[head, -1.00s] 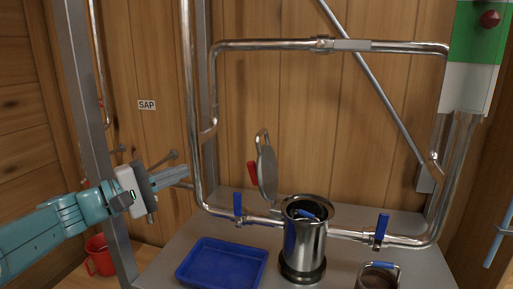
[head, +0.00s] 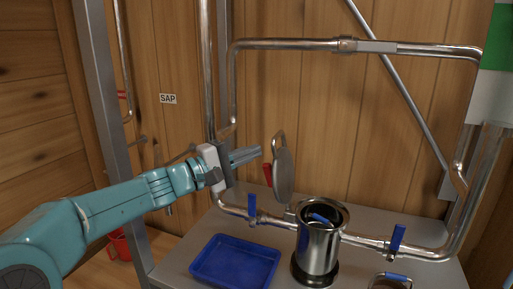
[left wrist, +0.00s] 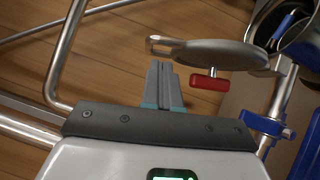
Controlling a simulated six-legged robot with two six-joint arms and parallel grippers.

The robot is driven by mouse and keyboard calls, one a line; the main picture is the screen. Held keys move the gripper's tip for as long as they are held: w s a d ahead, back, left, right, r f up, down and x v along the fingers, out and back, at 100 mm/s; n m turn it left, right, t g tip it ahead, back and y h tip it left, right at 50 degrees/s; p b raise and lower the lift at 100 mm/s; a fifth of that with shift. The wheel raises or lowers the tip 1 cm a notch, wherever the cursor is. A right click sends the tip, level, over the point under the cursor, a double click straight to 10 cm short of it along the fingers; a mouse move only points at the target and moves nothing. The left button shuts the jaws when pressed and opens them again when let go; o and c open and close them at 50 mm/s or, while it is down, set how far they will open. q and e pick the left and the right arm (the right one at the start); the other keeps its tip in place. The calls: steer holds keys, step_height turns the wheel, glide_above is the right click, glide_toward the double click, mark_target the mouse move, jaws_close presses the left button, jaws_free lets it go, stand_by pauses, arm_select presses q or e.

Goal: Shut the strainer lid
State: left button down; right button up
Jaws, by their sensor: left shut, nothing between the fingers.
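The strainer lid (head: 284,176) is a round metal disc standing open, upright, at the back left of the strainer body. A metal loop and a red handle (head: 267,173) are on it. The steel strainer body (head: 317,250) is open at the top, with a blue-handled piece (head: 321,218) inside. My left gripper (head: 260,154) is shut and empty, just left of the lid, its tips near the lid's upper left. In the left wrist view the closed fingers (left wrist: 160,68) point toward the lid (left wrist: 215,55), with the red handle (left wrist: 209,83) to their right. My right gripper is out of view.
A blue tray (head: 236,262) lies left of the strainer. Blue valve handles (head: 252,206) (head: 397,240) stand on the pipes at both sides. A red mug (head: 118,245) is low at left, and a steel upright (head: 104,110) stands beside my arm.

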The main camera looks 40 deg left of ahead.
arm_select(q)
steer(key=shift+w+d+r, duration=0.1)
steer(key=shift+w+d, duration=0.3)
steer(key=shift+d, duration=0.35)
steer(key=shift+d, duration=0.15)
